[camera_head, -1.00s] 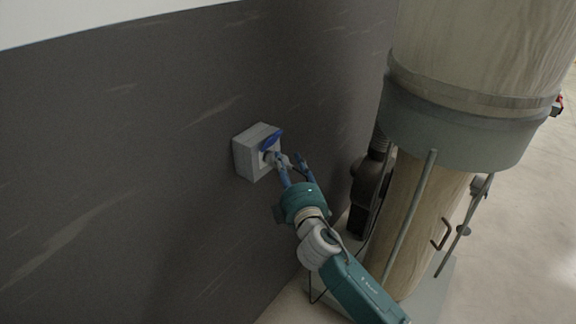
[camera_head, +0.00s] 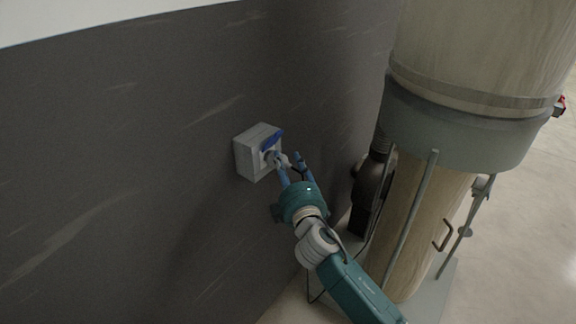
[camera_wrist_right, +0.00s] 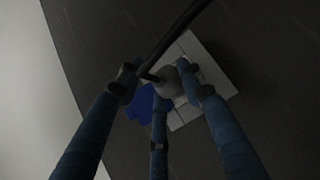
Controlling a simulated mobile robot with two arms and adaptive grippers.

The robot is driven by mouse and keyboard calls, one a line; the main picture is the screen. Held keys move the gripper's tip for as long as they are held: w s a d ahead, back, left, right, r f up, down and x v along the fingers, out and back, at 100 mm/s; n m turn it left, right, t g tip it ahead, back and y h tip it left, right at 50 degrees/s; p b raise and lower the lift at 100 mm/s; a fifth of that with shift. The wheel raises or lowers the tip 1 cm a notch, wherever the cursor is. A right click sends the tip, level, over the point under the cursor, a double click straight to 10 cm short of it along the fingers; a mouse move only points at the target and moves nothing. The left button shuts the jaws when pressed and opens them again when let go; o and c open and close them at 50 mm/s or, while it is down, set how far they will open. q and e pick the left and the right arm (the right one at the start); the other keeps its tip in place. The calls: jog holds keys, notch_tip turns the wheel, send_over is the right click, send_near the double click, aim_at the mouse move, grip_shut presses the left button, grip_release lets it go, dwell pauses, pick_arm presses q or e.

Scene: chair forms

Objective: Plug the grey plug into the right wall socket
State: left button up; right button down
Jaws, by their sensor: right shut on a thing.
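One light grey wall socket box (camera_head: 245,158) is on the dark wall. Its blue lid (camera_head: 272,139) is flipped up. My right gripper (camera_head: 287,163) is shut on the grey plug (camera_wrist_right: 169,82) directly in front of the socket's face. In the right wrist view, the gripper's blue fingers (camera_wrist_right: 158,80) surround the plug, with the socket's pale plate (camera_wrist_right: 212,58) and blue lid (camera_wrist_right: 138,108) behind. The plug is at the socket opening, but the fingers hide how far in it sits. My left gripper is in neither view.
A dark cable (camera_wrist_right: 178,30) runs from the plug across the right wrist view. A large wooden cylinder with a grey-green collar (camera_head: 450,125) stands close right of my arm, with a dark ribbed hose part (camera_head: 372,180) beside it. The wall left of the socket is clear.

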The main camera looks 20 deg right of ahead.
jog(key=shift+w+a+r, duration=0.15)
jog(key=shift+w+a, duration=0.05)
jog(key=shift+a, duration=0.05)
dwell(0.7)
jog(key=shift+w+a, duration=0.2)
dwell(0.5)
